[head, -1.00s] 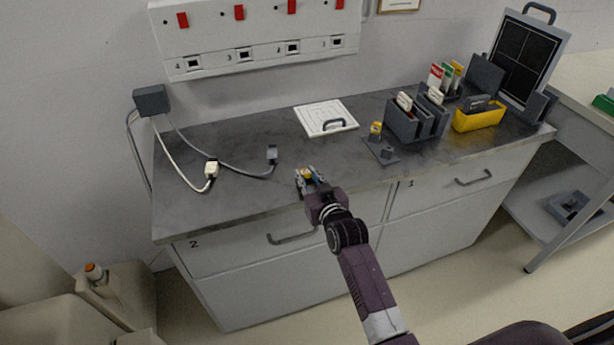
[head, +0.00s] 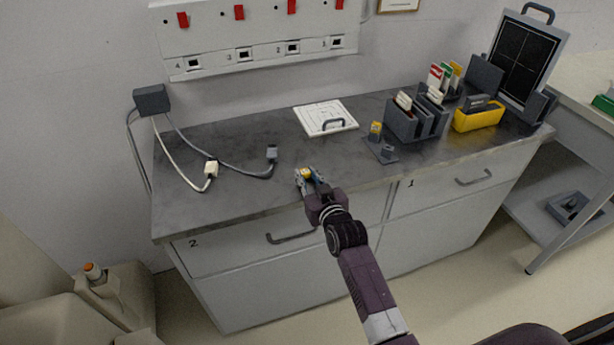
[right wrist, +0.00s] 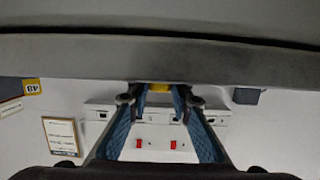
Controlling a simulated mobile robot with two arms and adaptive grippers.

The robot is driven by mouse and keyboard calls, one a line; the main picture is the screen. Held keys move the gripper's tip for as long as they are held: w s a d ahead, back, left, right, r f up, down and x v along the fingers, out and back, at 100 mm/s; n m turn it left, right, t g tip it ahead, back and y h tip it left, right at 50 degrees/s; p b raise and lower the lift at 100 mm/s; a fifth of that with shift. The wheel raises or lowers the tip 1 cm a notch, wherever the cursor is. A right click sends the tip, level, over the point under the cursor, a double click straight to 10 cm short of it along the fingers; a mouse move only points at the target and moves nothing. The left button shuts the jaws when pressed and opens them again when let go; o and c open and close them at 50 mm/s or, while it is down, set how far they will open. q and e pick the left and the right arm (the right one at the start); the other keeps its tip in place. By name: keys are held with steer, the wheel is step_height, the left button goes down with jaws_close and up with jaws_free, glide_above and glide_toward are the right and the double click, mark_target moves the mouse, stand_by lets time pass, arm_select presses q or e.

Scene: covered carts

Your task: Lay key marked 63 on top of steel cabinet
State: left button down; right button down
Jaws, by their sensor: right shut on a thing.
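The steel cabinet (head: 340,225) has grey drawer fronts marked 1 and 2 and a dark grey top. My right gripper (head: 307,175) is over the front part of this top, left of its middle. It is shut on a small yellow thing (head: 306,173), which also shows between the fingertips in the right wrist view (right wrist: 160,87). I cannot read a number on it, so I cannot tell whether it is the key marked 63. Whether it touches the cabinet top is not clear. My left gripper is not in view.
A white hatch plate (head: 326,117), dark file holders (head: 404,126), a yellow bin (head: 478,117) and a small stand with a yellow piece (head: 376,129) occupy the top. Two cabled plugs (head: 211,168) lie left. The front strip near the gripper is clear.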

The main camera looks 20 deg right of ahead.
steer(key=f, duration=0.2)
steer(key=shift+s+f+g, duration=0.3)
steer(key=shift+s, duration=0.1)
steer(key=c, duration=1.7)
jaws_free()
steer(key=shift+o, duration=0.2)
steer(key=shift+s+a+f, duration=0.1)
steer(key=shift+s, duration=0.1)
steer(key=r+v, duration=0.2)
steer(key=v, duration=0.9)
steer(key=shift+w+r, duration=0.1)
steer(key=shift+r, duration=0.05)
